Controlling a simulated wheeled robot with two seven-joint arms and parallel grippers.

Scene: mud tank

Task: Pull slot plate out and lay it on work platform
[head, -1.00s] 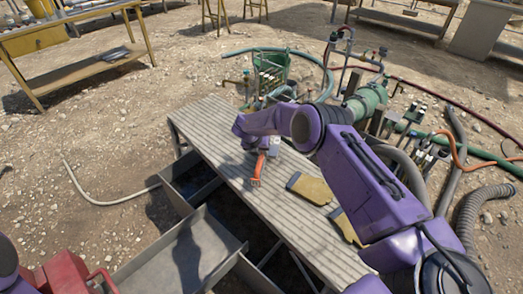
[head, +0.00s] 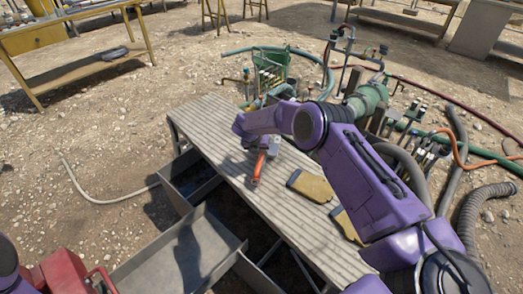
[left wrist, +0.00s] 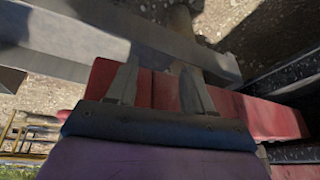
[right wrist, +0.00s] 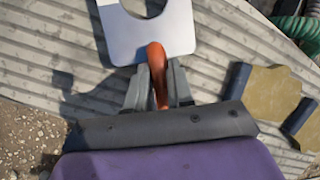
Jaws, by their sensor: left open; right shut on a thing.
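The slot plate (right wrist: 179,32) is a flat pale metal plate with a rounded cut-out and an orange handle (right wrist: 157,72). My right gripper (right wrist: 157,75) is shut on that handle, with the plate reaching out beyond the fingertips. In the head view the orange handle (head: 258,168) shows over the ribbed work platform (head: 212,122), and my right arm partly hides the plate. I cannot tell whether the plate touches the platform. My left gripper (left wrist: 160,85) is open and empty in the left wrist view; it is out of the head view.
Two tan pads with dark ends (head: 312,187) lie on the platform to the right of the handle. Grey metal troughs (head: 185,258) stand along its left side. Hoses and green pipework (head: 370,100) crowd the far right. The platform's far left part is clear.

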